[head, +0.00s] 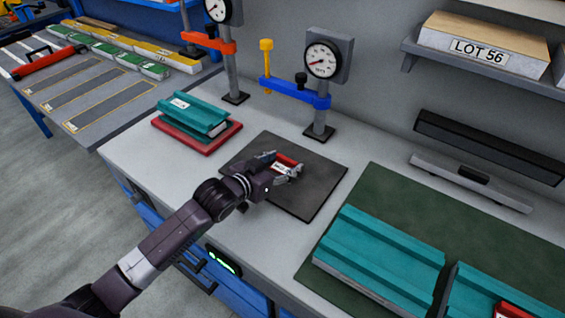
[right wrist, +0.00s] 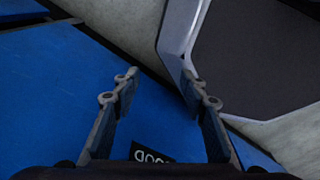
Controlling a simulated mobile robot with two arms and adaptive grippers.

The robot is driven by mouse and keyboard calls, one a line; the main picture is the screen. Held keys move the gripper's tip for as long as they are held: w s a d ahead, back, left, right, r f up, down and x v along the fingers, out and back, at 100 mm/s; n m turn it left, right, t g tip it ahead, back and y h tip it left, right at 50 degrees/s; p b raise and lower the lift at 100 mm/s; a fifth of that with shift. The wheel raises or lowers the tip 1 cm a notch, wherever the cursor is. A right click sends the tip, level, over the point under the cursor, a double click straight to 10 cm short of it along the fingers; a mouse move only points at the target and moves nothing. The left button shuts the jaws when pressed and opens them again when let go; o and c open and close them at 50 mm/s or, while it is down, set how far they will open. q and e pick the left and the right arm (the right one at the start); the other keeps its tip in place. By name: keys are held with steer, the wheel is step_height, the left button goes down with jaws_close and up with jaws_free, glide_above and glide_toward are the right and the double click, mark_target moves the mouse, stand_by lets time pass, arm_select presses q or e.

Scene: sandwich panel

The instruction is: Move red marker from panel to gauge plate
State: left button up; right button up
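A red marker (head: 288,161) with a white face is between the fingers of my left gripper (head: 281,167), which looks shut on it. Both are over the dark gauge plate (head: 313,197), low above it or touching it; I cannot tell which. Part of the marker is hidden by the fingers. Teal panels (head: 382,257) lie on the green mat at the lower right. Another red and white piece (head: 512,309) shows on the right panel, cut off by the picture's edge. My right gripper (right wrist: 159,82) is open and empty in the right wrist view, with blue surfaces behind it.
A dial gauge (head: 322,60) on a post with a blue clamp arm (head: 298,91) stands just behind the plate. A teal piece (head: 193,113) rests on a red plate (head: 196,136) to the left. A shelf with a LOT 56 box (head: 484,46) overhangs the back right.

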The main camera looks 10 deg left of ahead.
arm_select(q)
steer(key=shift+o, duration=1.1)
steer(key=shift+r, duration=0.25)
steer(key=v, duration=1.2)
steer(key=shift+f+b, duration=0.15)
steer(key=shift+b, duration=0.2)
steer(key=shift+s+a, duration=0.1)
steer(key=shift+s, duration=0.05)
